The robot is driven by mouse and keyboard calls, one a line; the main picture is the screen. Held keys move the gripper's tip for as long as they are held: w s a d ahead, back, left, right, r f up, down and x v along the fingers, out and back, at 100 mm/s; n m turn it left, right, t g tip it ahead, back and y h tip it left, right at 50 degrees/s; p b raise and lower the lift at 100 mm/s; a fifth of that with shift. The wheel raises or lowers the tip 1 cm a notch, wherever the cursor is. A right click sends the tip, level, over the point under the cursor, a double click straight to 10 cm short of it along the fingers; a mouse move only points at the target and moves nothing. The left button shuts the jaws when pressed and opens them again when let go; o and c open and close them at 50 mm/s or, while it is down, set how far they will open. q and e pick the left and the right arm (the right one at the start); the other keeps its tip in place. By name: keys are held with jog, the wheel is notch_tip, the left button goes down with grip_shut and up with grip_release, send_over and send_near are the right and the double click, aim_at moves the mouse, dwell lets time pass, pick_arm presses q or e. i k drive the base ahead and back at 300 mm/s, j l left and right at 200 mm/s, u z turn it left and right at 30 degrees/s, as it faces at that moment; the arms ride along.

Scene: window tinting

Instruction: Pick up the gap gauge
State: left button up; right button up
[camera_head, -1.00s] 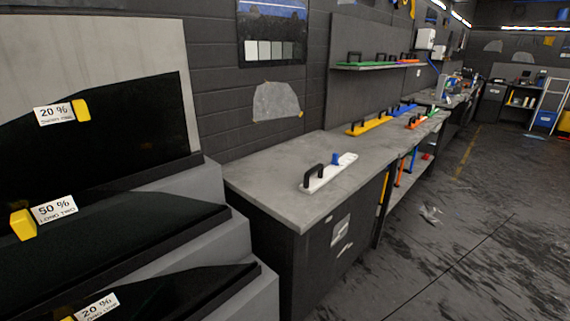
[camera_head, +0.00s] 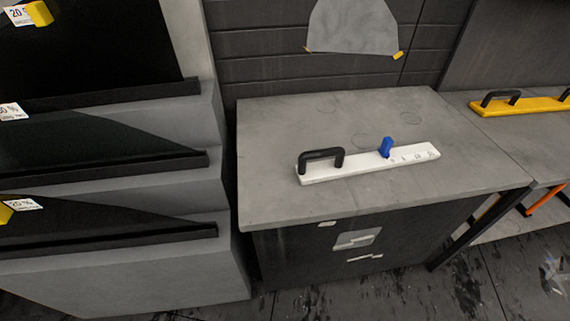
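The gap gauge (camera_head: 366,165) looks to be the white bar lying flat on the grey-topped cabinet (camera_head: 275,197). It has a black handle (camera_head: 321,158) at its left end and a blue slider (camera_head: 385,147) right of its middle. Small dark marks show on its right part. Nothing touches it or covers it. Neither of my grippers is in the head view.
A stepped grey rack (camera_head: 205,228) with dark tint panels stands left of the cabinet. A yellow bar with a black handle (camera_head: 525,105) lies on the bench at right. The worktop around the white bar is clear. Paper hangs on the wall (camera_head: 352,25).

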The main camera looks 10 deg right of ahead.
aim_at(342, 166)
jog(key=l, duration=1.4)
jog(key=k+j, duration=0.3)
jog(key=i+l, duration=0.35)
jog(key=i, duration=0.05)
